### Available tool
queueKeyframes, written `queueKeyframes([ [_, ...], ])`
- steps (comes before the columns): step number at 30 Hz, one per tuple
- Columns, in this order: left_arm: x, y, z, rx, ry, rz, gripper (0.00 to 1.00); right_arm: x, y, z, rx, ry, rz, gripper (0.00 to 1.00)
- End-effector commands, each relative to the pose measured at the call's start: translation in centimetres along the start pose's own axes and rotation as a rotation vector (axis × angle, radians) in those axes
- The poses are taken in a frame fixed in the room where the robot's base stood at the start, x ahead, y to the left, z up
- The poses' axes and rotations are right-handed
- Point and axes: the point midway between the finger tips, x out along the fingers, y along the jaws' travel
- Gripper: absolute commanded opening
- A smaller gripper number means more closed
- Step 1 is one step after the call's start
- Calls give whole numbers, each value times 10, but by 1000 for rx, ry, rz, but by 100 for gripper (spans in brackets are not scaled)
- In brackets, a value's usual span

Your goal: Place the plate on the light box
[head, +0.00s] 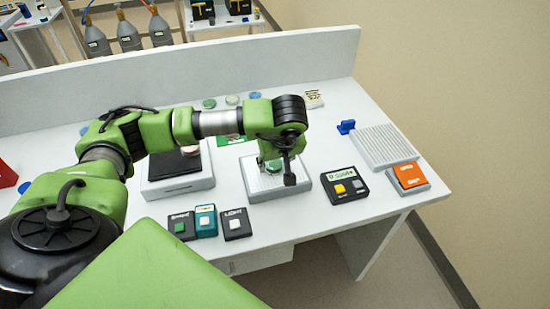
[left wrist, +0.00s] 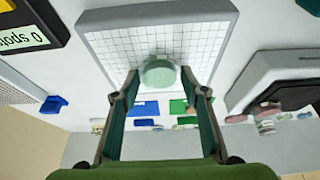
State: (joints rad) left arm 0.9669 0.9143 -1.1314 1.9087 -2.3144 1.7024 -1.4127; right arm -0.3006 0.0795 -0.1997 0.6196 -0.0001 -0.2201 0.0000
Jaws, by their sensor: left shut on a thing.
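My left gripper (head: 279,166) is shut on a small round pale-green plate (head: 273,165). In the left wrist view the plate (left wrist: 159,73) sits between the two fingertips (left wrist: 160,83). It is over the white gridded top of the light box (head: 262,187), which also shows in the left wrist view (left wrist: 112,48). I cannot tell whether the plate touches the grid. In the head view my wrist and fingers hide part of the light box. My right gripper is not in view.
A grey device with a black top (head: 170,168) stands left of the light box. Button boxes, one labelled LIGHT (head: 235,223), line the front. A black display box (head: 345,186), ribbed white rack (head: 384,147) and orange-topped box (head: 409,177) are right. Small discs (head: 209,103) lie behind.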

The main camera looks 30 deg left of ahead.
Motion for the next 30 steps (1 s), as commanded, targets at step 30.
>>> queueKeyframes([
  [30, -8, 2, 1, -1, 1, 5, 57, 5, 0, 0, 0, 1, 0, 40],
])
